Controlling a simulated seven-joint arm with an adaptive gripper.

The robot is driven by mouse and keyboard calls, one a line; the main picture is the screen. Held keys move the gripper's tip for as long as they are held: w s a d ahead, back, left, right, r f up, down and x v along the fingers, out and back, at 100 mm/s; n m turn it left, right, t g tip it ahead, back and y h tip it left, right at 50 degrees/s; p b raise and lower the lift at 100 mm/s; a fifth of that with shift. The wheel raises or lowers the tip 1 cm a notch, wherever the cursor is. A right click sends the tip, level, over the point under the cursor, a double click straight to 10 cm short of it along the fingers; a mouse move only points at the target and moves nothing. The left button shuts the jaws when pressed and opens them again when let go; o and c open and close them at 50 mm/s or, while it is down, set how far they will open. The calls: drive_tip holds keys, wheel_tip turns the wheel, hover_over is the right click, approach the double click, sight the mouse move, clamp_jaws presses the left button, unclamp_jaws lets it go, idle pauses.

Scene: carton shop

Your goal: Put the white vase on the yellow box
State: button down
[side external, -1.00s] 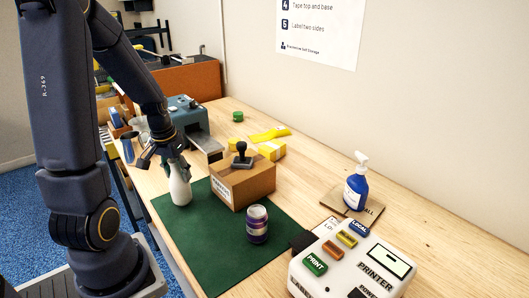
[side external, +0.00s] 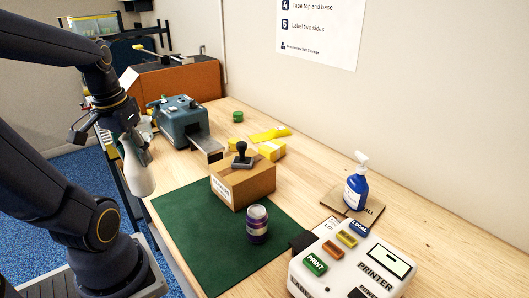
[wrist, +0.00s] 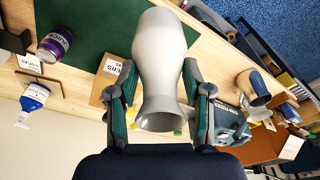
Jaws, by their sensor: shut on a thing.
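The white vase (side external: 138,172) is held in my gripper (side external: 132,137), off the bench near its front left edge in the side view. In the wrist view the vase (wrist: 160,45) sits between the two fingers of my gripper (wrist: 160,78), with its flared mouth toward the camera. The fingers are shut on it near the neck. The small yellow box (side external: 272,150) lies on the bench behind the cardboard carton, apart from the vase and to its right. Its lower part is partly hidden by the carton.
The carton (side external: 245,187) with a black stamp (side external: 241,156) on top stands on the green mat (side external: 190,225). The mat's left part is clear.

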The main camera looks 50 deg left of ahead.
drive_tip(key=w+a+r, duration=0.3)
drive_tip(key=w+a, duration=0.1)
drive_tip(key=w, duration=0.4)
drive_tip(key=w+a+r+m, duration=0.15)
drive_tip(key=w+a, duration=0.25)
drive_tip(key=w, duration=0.5)
drive_tip(key=w+a+r+n, duration=0.1)
drive_tip(key=w+a+r, duration=0.25)
drive_tip(key=w, duration=0.45)
drive_tip(key=w+d+f+m, duration=0.15)
drive_tip(key=w+f, duration=0.35)
drive_tip(key=w, duration=0.5)
drive_tip(key=w+d+f, duration=0.3)
drive_tip(key=w+f, duration=0.1)
drive_tip(key=w, duration=0.6)
wheel_tip(320, 180, down, 8)
drive_tip(key=shift+w+a, duration=0.15)
drive_tip(key=shift+w, duration=0.05)
drive_tip(key=shift+f, duration=0.2)
drive_tip(key=shift+c, duration=2.4)
unclamp_jaws()
